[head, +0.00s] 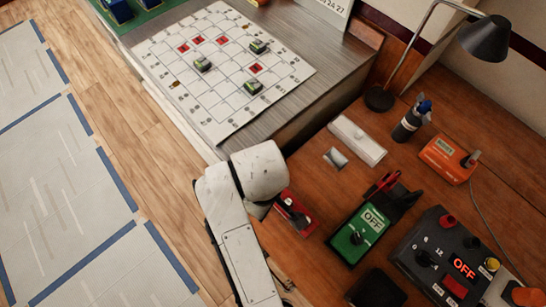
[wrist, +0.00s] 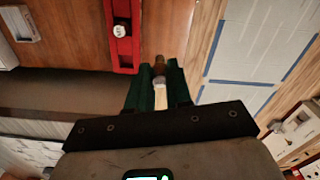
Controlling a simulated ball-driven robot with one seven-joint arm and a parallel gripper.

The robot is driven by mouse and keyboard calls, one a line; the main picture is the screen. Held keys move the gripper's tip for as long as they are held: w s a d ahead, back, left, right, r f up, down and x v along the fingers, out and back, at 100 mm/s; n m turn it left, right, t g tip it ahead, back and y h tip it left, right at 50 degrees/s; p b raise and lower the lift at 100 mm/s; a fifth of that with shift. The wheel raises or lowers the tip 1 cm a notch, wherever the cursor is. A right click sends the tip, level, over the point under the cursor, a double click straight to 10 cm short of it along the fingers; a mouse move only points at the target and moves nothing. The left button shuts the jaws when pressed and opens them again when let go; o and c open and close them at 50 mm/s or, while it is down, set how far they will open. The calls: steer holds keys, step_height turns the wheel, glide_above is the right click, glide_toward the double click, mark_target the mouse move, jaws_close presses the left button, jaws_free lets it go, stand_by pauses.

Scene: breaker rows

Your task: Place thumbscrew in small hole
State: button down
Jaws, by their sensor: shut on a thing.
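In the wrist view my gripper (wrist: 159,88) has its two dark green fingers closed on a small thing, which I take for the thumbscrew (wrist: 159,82). It shows a brownish tip, a pale ribbed collar and a pale shaft. A red block (wrist: 122,55) lies just ahead and to the left of the fingertips, with a round silver piece on its face. The red block (head: 293,213) also shows beside my arm in the head view. I cannot make out the small hole. In the head view my arm hides the fingers.
A lamp (head: 484,42) stands behind. A white grid board (head: 222,75) lies at the upper left.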

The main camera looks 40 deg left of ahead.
steer(key=w+a+f, duration=0.1)
steer(key=w+f, duration=0.1)
steer(key=w+a+f+b, duration=0.1)
steer(key=w+a+f, duration=0.2)
steer(key=w+f, duration=0.1)
steer(key=f, duration=0.1)
steer(key=shift+w+a, duration=0.35)
steer(key=shift+w, duration=0.05)
steer(key=shift+w+a+f, duration=0.2)
steer(key=shift+w+f, duration=0.05)
steer(key=shift+f, duration=1.6)
steer(key=shift+f, duration=0.15)
steer(key=c, duration=1)
jaws_free()
steer(key=shift+c, duration=0.2)
step_height(320, 180, up, 12)
steer(key=shift+r, duration=0.2)
